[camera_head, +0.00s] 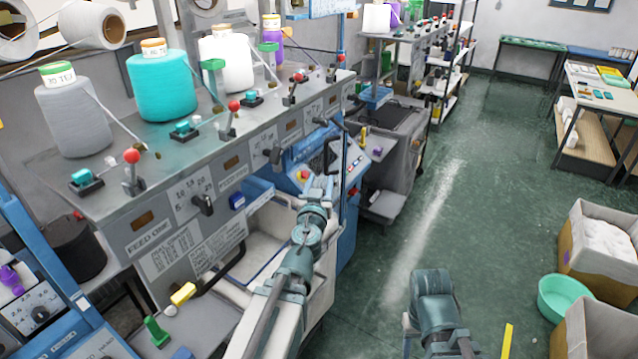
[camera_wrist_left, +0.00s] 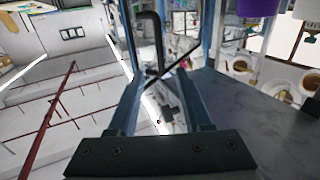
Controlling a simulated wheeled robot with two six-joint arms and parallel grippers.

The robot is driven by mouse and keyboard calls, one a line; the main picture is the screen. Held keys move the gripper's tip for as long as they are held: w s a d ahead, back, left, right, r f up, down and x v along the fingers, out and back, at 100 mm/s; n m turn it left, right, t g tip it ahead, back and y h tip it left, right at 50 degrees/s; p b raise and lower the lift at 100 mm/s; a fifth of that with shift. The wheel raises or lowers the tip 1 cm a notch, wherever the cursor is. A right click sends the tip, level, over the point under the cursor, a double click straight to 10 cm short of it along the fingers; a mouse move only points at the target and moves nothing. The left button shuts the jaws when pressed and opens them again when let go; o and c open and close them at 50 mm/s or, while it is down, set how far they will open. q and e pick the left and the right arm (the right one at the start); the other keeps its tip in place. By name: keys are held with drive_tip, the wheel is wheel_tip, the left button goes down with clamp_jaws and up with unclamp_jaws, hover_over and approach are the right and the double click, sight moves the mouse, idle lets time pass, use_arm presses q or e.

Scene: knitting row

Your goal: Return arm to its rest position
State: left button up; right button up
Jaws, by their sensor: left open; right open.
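My left arm reaches up from the bottom middle of the head view, with its gripper (camera_head: 318,187) in front of the knitting machine's grey panel. In the left wrist view the two fingers of this gripper (camera_wrist_left: 168,70) stand apart. I see no object held between them. A black bent rod shows between or behind the fingers; whether it touches them I cannot tell. A teal part of my right arm (camera_head: 435,302) shows at the bottom, right of the middle. The right gripper is not visible.
The grey machine panel (camera_head: 255,140) carries red-knobbed levers and black handles. Yarn cones, including a turquoise one (camera_head: 162,87), stand on top. A blue control box (camera_head: 345,165) is close behind the left gripper. A green tub (camera_head: 562,298) and cartons stand at right. Green floor between is mostly clear.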

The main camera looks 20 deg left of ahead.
use_arm(q)
drive_tip(key=s+d+f+g+y+b, duration=0.1)
drive_tip(key=s+d+f+g+b, duration=0.2)
drive_tip(key=f, duration=0.6)
drive_tip(key=s+d+f+g+b, duration=0.1)
drive_tip(key=s+f+g+b, duration=0.25)
drive_tip(key=f, duration=0.45)
drive_tip(key=s+d+f+g+y+b, duration=0.1)
drive_tip(key=s+d+f+g+b, duration=0.3)
drive_tip(key=f, duration=0.5)
drive_tip(key=s+d+f+m+g+h+b, duration=0.4)
drive_tip(key=s+d+f+m+g+b, duration=0.1)
drive_tip(key=s+d+f, duration=0.7)
drive_tip(key=shift+s+d+m+g+h+b, duration=0.25)
drive_tip(key=shift+s+m+g+h+b, duration=0.15)
drive_tip(key=shift+s+m+g, duration=0.5)
drive_tip(key=shift+g, duration=0.25)
